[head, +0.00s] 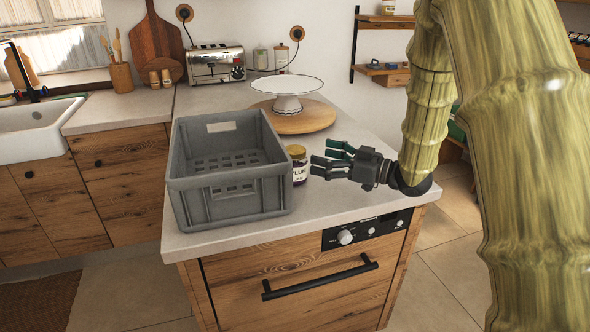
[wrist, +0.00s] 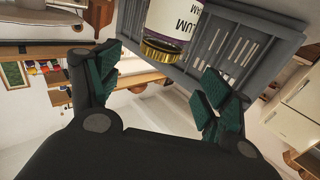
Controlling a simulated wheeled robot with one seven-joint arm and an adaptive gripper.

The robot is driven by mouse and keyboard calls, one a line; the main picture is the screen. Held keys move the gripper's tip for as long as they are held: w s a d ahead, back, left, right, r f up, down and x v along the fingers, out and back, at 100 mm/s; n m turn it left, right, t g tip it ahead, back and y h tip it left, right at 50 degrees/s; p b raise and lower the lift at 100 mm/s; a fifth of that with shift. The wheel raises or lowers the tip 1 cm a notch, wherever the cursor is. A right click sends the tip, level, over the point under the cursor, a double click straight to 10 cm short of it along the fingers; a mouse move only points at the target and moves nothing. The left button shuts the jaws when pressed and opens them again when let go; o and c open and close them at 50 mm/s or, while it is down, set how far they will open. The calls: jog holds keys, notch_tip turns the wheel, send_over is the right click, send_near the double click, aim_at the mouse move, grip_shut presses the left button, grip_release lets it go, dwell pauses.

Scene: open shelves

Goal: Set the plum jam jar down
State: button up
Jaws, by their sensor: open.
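The plum jam jar (head: 298,164) stands upright on the counter in the head view, close against the right side of the grey crate. It has a gold lid and a white label with dark lettering. In the wrist view the jar (wrist: 178,22) appears upside down, beyond the fingertips. My gripper (head: 322,164) is open just to the right of the jar. In the wrist view its green-padded fingers (wrist: 160,83) are spread apart with nothing between them. The jar's base is partly hard to make out.
The empty grey crate (head: 236,203) stands left of the jar on the counter (head: 330,205). A white cake stand (head: 287,88) on a round wooden board (head: 303,120) is behind. A toaster (head: 216,65) stands at the back. Counter in front of my gripper is clear.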

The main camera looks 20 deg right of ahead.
aim_at(299, 150)
jog(key=shift+p+x, duration=0.4)
jog(key=shift+x, duration=3.4)
jog(key=shift+d+f, duration=0.1)
jog(key=shift+c, duration=0.4)
grip_shut()
